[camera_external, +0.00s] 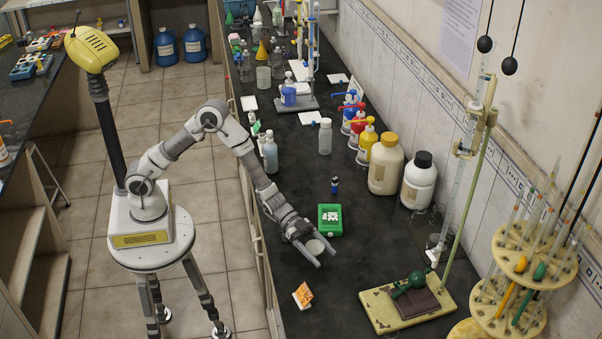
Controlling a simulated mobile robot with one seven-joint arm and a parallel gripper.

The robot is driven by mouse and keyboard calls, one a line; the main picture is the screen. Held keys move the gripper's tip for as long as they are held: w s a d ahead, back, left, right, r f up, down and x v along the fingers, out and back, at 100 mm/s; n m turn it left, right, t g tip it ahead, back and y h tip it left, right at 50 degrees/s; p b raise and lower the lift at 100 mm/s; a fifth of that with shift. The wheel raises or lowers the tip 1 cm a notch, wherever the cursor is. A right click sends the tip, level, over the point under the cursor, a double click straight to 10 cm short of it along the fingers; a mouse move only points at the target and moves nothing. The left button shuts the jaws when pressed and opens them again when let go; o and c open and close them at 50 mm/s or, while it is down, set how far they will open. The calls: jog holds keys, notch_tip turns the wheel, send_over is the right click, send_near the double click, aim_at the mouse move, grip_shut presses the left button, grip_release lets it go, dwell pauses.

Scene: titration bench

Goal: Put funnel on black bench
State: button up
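The black bench (350,290) runs from the back to the front of the view. A yellow cone that looks like a funnel (261,50) sits point up near the bench's far left end, just above a clear glass vessel. My gripper (318,258) is low over the near part of the bench, far from that cone. Its two fingers are apart, pointing toward the front right. A pale round thing (315,246) shows between them; I cannot tell what it is or whether the fingers press on it.
A green box (330,219) is just behind my gripper, with a small dark-blue vial (334,185) beyond it. An orange-and-white card (302,295) stands in front. A stand base (415,303) with a green bulb is right. Large bottles (386,165) line the wall.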

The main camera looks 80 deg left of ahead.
jog(key=o, duration=0.4)
jog(key=shift+r, duration=0.1)
